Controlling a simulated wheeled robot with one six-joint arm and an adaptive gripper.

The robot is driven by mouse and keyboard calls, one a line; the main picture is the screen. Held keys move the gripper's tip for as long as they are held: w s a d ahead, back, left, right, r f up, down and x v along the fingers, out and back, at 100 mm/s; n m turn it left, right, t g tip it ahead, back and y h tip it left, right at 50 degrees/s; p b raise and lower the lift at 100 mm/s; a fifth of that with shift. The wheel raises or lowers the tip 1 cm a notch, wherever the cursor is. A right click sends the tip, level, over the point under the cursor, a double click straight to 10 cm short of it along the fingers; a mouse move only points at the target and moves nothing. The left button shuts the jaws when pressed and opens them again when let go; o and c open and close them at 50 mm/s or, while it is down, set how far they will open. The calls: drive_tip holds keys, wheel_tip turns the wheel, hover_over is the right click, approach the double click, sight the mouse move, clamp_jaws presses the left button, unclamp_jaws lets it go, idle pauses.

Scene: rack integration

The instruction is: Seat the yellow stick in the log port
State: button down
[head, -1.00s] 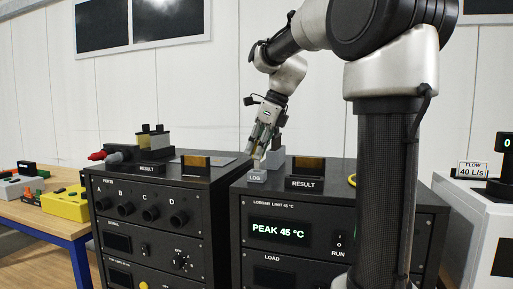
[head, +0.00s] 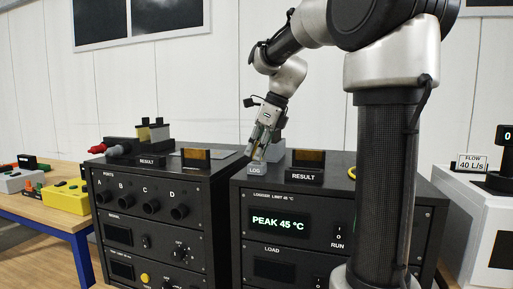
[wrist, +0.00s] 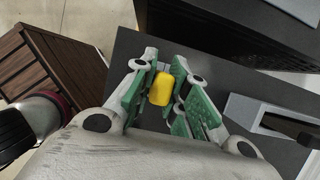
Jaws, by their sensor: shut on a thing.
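My gripper (head: 259,157) points down over the top of the right black cabinet (head: 338,172), just behind the LOG label (head: 255,170). In the wrist view my gripper (wrist: 164,78) has its green-padded fingers shut on the yellow stick (wrist: 161,89). The stick shows as a short rounded yellow end between the pads. The log port's opening is hidden by the gripper and stick, so I cannot tell whether the stick's lower end is in it. A grey block (head: 276,151) stands close behind the gripper.
The RESULT sign (head: 303,176) and a dark amber panel (head: 308,158) stand just right of the gripper. A second black cabinet (head: 125,183) is to the left, across a narrow gap. A brown slatted surface (wrist: 30,62) shows at left in the wrist view.

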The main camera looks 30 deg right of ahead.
drive_tip(key=shift+f, duration=0.2)
drive_tip(key=c, duration=1.3)
unclamp_jaws()
drive_tip(key=shift+c, duration=0.2)
drive_tip(key=v, duration=1.2)
drive_tip(key=shift+f, duration=0.1)
